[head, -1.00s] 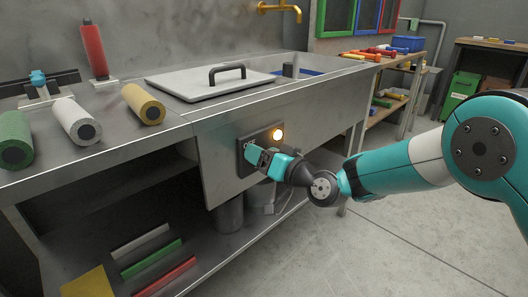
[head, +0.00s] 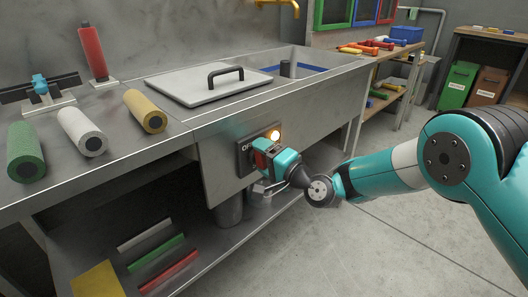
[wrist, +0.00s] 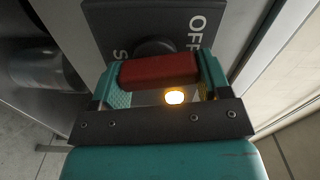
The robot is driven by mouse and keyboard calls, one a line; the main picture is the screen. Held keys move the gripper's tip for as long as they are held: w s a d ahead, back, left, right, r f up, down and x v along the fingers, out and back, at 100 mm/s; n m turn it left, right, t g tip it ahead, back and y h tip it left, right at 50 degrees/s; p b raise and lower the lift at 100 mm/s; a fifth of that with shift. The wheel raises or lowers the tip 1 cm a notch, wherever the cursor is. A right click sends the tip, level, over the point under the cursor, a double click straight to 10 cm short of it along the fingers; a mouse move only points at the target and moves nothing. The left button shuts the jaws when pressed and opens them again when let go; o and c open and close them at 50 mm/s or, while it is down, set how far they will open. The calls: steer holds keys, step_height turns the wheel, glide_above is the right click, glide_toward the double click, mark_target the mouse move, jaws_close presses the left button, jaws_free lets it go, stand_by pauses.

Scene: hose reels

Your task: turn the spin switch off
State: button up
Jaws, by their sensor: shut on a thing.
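The spin switch is a dark plate (head: 242,158) on the front of the steel sink counter, with a red handle (wrist: 158,68) on a round black hub. My gripper (head: 261,157) is at the switch, its two teal fingers closed on either side of the red handle. In the wrist view, the plate (wrist: 120,18) shows the letters "OFF" at upper right and an "S" at left; the rest is hidden. An amber lamp (head: 274,135) glows at the plate's upper right. The exact heading of the handle is hard to tell.
A grey lid with a black handle (head: 207,88) covers part of the sink. Green, white and yellow rollers (head: 146,110) lie on the counter at left. A lower shelf holds coloured bars (head: 155,249). The floor (head: 370,255) at right is open.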

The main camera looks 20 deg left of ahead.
steer(key=shift+m+p, duration=0.35)
steer(key=shift+m, duration=0.65)
steer(key=o, duration=0.9)
steer(key=b+v, duration=0.6)
steer(key=v, duration=1.1)
steer(key=shift+s+d+f+b, duration=0.1)
steer(key=shift+d+b, duration=0.1)
steer(key=shift+b, duration=0.1)
